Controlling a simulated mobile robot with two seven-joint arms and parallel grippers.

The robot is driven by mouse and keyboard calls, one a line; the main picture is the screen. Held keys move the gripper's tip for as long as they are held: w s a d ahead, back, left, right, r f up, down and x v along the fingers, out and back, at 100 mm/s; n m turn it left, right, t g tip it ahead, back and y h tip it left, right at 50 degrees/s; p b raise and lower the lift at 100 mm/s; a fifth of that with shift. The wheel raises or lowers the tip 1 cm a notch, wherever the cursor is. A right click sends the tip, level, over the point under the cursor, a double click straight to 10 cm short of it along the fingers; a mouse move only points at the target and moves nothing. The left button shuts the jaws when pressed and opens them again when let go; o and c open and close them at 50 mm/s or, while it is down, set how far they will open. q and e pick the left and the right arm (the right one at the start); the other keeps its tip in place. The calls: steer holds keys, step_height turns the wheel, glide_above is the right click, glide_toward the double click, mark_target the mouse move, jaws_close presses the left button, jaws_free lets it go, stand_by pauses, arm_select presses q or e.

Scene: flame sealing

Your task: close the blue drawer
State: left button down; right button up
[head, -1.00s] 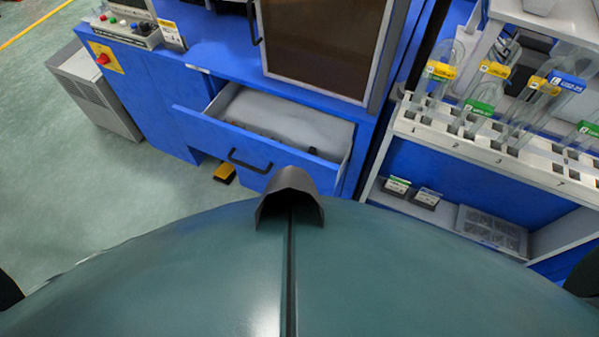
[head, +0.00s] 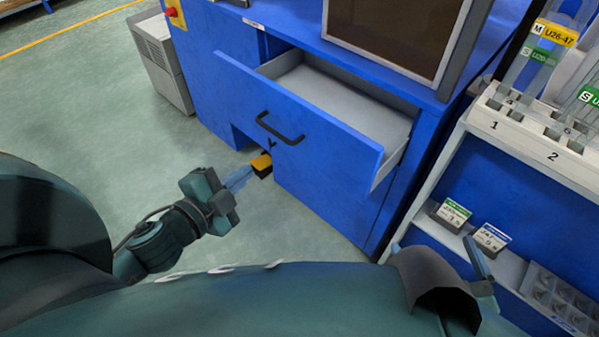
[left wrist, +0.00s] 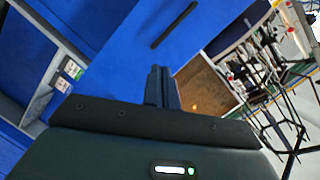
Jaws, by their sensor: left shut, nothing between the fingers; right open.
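The blue drawer (head: 330,165) is pulled out of the blue cabinet in the head view, and its grey inside shows empty where visible. Its black handle (head: 280,130) is on the front panel. My left gripper (head: 240,177) is shut and empty, in front of the drawer front and to its left, below the handle in the picture, apart from it. In the left wrist view, the shut fingers (left wrist: 161,88) point toward the blue drawer front (left wrist: 140,45) with the dark handle (left wrist: 174,25). My right gripper (head: 479,260) shows only partly at the lower right; it is open, near the rack's shelf.
A white rack (head: 490,125) with labelled tubes and a lower shelf stands right of the cabinet. A yellow-and-black pedal (head: 262,165) lies on the floor near the drawer. A grey box unit (head: 162,60) stands at the left. The floor at left is clear.

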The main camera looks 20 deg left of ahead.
arm_select(q)
step_height(320, 180, down, 3)
steer(key=m+t+h+b, duration=0.1)
steer(key=m+b, duration=0.3)
steer(key=b, duration=0.1)
steer(key=m+h+b, duration=0.3)
steer(key=m+b, duration=0.1)
glide_toward(310, 137)
steer(key=x, duration=0.6)
steer(key=shift+w+d+f, duration=0.1)
steer(key=shift+w+d, duration=0.1)
steer(key=shift+w, duration=0.15)
arm_select(e)
steer(key=f+y, duration=0.1)
steer(key=s+a+f+n+t, duration=0.1)
steer(key=a+f+t+y, duration=0.1)
steer(key=f, duration=0.1)
steer(key=shift+s+n+y, duration=0.2)
steer(key=shift+n+y, duration=0.1)
arm_select(q)
steer(key=shift+w, duration=0.1)
